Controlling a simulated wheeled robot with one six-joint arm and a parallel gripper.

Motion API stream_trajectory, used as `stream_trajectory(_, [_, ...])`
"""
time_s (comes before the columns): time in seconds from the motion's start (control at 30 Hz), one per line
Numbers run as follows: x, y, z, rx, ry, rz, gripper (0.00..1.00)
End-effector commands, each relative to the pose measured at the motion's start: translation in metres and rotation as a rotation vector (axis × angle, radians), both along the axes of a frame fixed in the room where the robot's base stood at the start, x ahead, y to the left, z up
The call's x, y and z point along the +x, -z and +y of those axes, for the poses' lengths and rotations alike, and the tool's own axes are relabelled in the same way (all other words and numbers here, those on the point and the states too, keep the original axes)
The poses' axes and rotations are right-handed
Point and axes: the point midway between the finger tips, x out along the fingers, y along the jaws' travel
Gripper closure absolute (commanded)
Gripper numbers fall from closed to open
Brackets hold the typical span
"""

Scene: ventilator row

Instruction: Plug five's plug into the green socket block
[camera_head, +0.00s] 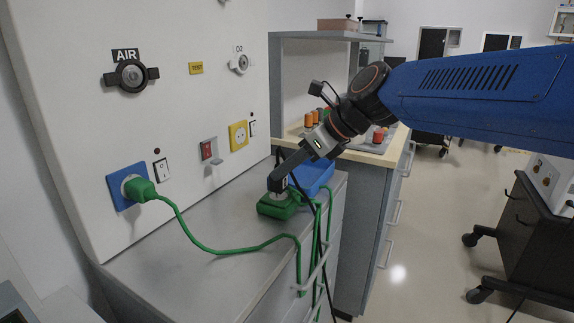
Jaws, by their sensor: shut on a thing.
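The green socket block (274,208) lies on the grey counter near its right front edge. My gripper (277,186) points down right over the block, shut on a small dark plug that its fingers mostly hide. A black cable (313,217) runs from beside the gripper down over the counter's front edge. I cannot tell whether the plug is in the block or just above it, and no number shows on it. A green cord (235,249) loops across the counter to a green plug (142,190) in the blue wall socket (116,189).
A blue bin (313,174) stands close behind the block. The wall panel has a yellow socket (238,136), switches and gas outlets. A shelf bench with orange-capped bottles is behind. The counter's left part (170,265) is clear except for the cord.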

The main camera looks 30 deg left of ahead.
Motion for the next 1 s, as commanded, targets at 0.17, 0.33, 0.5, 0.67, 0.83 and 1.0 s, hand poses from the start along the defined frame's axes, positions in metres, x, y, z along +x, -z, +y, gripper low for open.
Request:
stream_trajectory(0.17, [0.000,0.003,0.000,0.000,-0.001,0.001,1.00])
stream_trajectory(0.33, [0.000,0.006,0.000,0.000,-0.001,0.001,1.00])
stream_trajectory(0.5, [0.000,0.009,0.000,0.000,-0.001,0.001,1.00])
stream_trajectory(0.67, [0.000,0.011,0.000,0.000,0.000,0.000,1.00])
stream_trajectory(0.83, [0.000,0.014,0.000,0.000,0.000,0.000,1.00])
stream_trajectory(1.0, [0.000,0.016,0.000,0.000,0.001,0.001,1.00])
